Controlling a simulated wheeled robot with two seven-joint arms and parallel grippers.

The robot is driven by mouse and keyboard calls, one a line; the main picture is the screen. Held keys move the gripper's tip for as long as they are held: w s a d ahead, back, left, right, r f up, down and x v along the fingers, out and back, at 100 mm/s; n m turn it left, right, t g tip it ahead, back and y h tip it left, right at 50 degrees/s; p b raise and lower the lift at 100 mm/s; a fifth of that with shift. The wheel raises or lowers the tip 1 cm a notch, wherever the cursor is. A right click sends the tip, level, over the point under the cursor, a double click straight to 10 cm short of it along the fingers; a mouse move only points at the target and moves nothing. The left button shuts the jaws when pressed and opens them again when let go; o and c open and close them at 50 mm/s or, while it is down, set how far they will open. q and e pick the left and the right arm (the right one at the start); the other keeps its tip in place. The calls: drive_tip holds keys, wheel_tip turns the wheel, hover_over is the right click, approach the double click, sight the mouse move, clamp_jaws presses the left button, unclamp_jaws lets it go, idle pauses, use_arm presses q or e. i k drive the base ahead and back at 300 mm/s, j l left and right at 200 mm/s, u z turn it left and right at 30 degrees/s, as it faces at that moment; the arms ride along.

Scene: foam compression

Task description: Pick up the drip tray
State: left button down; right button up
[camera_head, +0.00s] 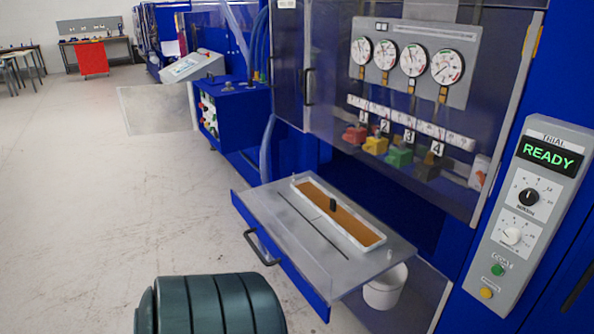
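The drip tray is most likely the long narrow tray with a white rim (370,243) and an orange-brown inside. A small black upright piece (333,204) stands at its middle. The tray lies on the grey top of a pulled-out blue drawer (290,262), below the machine's window. Neither of my grippers is in view, and nothing is seen touching the tray.
The drawer has a black handle (262,248) on its front. A white bucket (385,289) stands beneath its right end. A control panel (528,215) reading READY is at right. Open floor lies left.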

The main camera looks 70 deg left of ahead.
sight(363, 234)
drive_tip(key=u, duration=1.6)
